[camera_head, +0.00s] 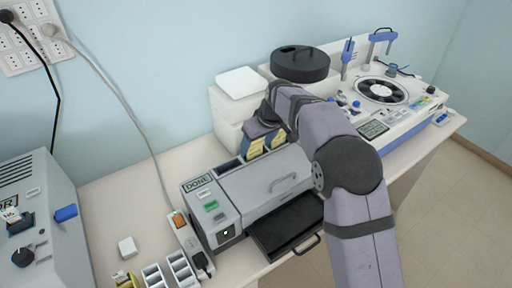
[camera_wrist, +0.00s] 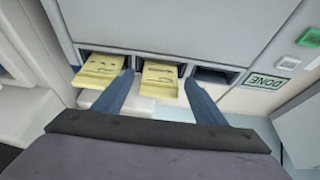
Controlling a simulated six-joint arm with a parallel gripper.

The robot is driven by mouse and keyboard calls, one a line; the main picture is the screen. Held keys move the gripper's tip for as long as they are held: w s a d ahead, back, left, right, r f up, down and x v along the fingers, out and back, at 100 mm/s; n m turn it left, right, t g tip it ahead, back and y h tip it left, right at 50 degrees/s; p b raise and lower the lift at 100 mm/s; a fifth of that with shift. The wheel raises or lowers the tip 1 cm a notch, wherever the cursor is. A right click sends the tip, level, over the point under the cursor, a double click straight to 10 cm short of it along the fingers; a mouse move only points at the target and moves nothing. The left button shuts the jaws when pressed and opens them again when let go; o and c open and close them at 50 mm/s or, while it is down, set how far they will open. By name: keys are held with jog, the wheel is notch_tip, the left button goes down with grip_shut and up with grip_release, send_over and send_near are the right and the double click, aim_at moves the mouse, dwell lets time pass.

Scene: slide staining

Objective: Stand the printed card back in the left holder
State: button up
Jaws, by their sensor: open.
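Two yellow printed cards stand in slots along the back edge of the grey printer-like machine (camera_head: 255,188). The outer card (camera_head: 278,141) is at left in the wrist view (camera_wrist: 100,68); the middle card (camera_head: 256,147) is at centre there (camera_wrist: 160,78). A third, empty slot (camera_wrist: 215,76) lies beside the "DONE" label; it is the left one in the head view (camera_head: 229,166). My gripper (camera_wrist: 160,75) is open, its blue fingers on either side of the middle card. Contact with the card cannot be told. In the head view my arm partly covers the cards.
A black tray (camera_head: 287,226) sticks out from the machine's front. White boxes (camera_head: 232,104) and a black round lid (camera_head: 300,64) stand behind. A device with a fan (camera_head: 382,90) is at right. A power strip (camera_head: 187,240) lies at left.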

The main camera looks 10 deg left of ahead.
jog(key=b+v, duration=0.2)
jog(key=v, duration=0.8)
jog(key=shift+r, duration=0.2)
jog(key=shift+s+d, duration=0.1)
jog(key=s+d+f+m+g+h, duration=0.1)
jog(key=s+d+f+m, duration=0.2)
jog(key=s+d+f, duration=0.3)
jog(key=s+d+f+m+g+h, duration=0.1)
jog(key=s+d+f+m, duration=0.2)
jog(key=s+d+f, duration=0.3)
jog(key=s+d+f+m+g+h, duration=0.1)
jog(key=s+d+f+m, duration=0.2)
jog(key=s+d, duration=1)
jog(key=s+f, duration=0.3)
jog(key=s, duration=0.1)
jog(key=shift+s, duration=0.35)
